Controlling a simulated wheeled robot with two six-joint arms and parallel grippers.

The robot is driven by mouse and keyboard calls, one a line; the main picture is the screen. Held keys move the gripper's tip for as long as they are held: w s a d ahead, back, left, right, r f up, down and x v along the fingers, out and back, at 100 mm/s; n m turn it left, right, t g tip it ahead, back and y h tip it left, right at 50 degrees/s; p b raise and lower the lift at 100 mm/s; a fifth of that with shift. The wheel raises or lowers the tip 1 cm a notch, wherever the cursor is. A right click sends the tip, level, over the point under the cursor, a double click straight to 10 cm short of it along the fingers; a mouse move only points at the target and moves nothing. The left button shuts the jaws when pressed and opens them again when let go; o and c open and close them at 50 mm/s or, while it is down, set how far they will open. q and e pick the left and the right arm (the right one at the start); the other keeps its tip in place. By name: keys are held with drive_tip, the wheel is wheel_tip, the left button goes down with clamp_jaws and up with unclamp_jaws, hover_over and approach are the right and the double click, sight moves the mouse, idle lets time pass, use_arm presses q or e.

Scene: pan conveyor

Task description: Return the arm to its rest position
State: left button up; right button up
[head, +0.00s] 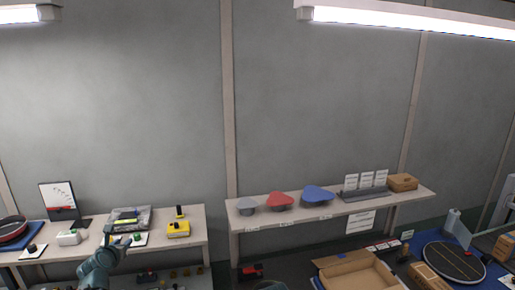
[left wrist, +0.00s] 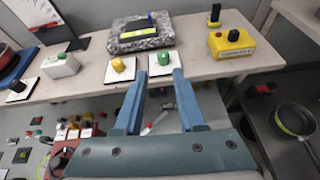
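My left arm comes up from the bottom left in the head view. Its left gripper (head: 115,239) is by the front edge of the left table (head: 196,236). In the left wrist view the two blue fingers of the left gripper (left wrist: 159,76) stand apart with nothing held between them. A green knob on a white plate (left wrist: 164,60) shows just beyond the fingertips, and a yellow knob (left wrist: 119,65) lies to their left. I cannot tell whether the fingers touch the table. My right gripper is not in view.
The left table holds a grey speckled block (left wrist: 142,37), a yellow box with a black knob (left wrist: 232,43) and a white box (left wrist: 60,65). A shelf with grey, red and blue pans (head: 318,194) stands right. An open cardboard box (head: 357,272) is at lower right.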

use_arm(q)
drive_tip(key=s+d+f+m+g+h+b, duration=0.2)
drive_tip(key=s+d+f+m+b, duration=0.15)
drive_tip(key=d+f+m, duration=0.5)
drive_tip(key=s+d+f+m+g+h+b, duration=0.15)
drive_tip(key=d+f+m+g+b, duration=0.3)
drive_tip(key=d, duration=0.65)
drive_tip(key=s+d+f+m+g+h+b, duration=0.1)
drive_tip(key=s+d+f+m+b, duration=0.2)
drive_tip(key=d+f+m, duration=0.55)
drive_tip(key=s+d+f+m+g+y+b, duration=0.1)
drive_tip(key=s+d+f+m+g+b, duration=0.1)
drive_tip(key=s+m, duration=0.4)
drive_tip(key=s+d+f+m+g+y+b, duration=0.1)
drive_tip(key=s+d+f+m+g+b, duration=0.1)
drive_tip(key=s+d+f+m, duration=0.3)
drive_tip(key=s+d+f+m+g+y+b, duration=0.1)
drive_tip(key=s+d+f+m+b, duration=0.3)
drive_tip(key=s+m, duration=0.4)
drive_tip(key=shift+d+f+m+g, duration=0.25)
drive_tip(key=shift+d+m+g, duration=0.05)
drive_tip(key=shift+m+g, duration=0.25)
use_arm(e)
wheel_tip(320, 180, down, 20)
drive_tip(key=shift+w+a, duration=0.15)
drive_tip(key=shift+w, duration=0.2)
